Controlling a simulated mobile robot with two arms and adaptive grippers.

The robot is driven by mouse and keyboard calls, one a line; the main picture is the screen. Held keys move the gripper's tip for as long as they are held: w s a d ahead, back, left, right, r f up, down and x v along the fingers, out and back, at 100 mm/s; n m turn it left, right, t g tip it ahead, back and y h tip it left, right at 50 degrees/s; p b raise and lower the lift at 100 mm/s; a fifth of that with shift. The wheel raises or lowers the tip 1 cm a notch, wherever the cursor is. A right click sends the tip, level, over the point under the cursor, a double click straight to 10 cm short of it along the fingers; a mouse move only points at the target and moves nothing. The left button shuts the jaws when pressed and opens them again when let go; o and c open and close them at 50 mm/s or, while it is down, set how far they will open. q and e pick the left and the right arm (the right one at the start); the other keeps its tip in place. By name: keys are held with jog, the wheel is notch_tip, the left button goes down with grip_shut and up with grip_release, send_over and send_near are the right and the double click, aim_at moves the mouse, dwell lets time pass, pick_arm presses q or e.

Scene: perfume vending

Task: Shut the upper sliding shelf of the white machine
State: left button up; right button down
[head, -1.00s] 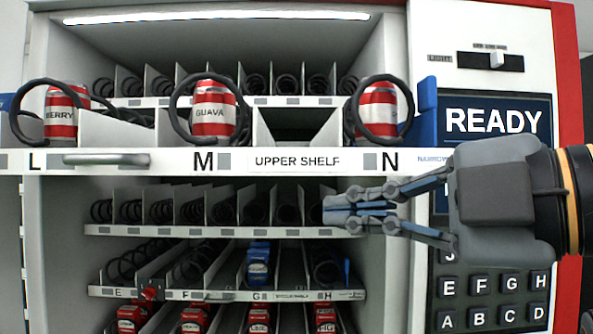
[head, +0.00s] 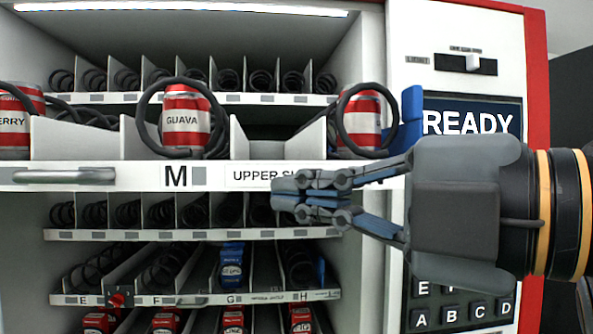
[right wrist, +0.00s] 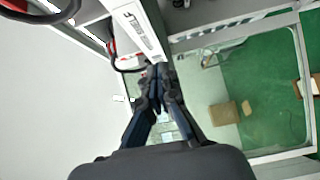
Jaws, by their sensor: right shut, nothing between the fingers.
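The upper sliding shelf (head: 130,177) of the white machine (head: 400,75) stands pulled out in the head view. It has a white front with the label "UPPER SHELF", the letter M and a grey bar handle (head: 64,176) at the left. Red-and-white cans sit in its coils, one marked GUAVA (head: 186,118). My right gripper (head: 278,196) is shut and empty, its tips overlapping the shelf front by the label. Whether it touches is unclear. In the right wrist view the fingertips (right wrist: 160,72) are close to the white shelf front (right wrist: 140,30). My left gripper is out of view.
A keypad (head: 463,312) and READY screen (head: 472,122) are at the right. A blue piece (head: 411,105) stands at the shelf's right end.

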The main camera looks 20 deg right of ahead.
aim_at(266, 187)
jog(key=w, duration=0.1)
jog(key=w+d, duration=0.1)
jog(key=w, duration=0.1)
jog(key=shift+w+p, duration=0.25)
jog(key=shift+p, duration=0.15)
jog(key=shift+w+d, duration=0.25)
jog(key=shift+a, duration=0.2)
jog(key=shift+w+d, duration=0.1)
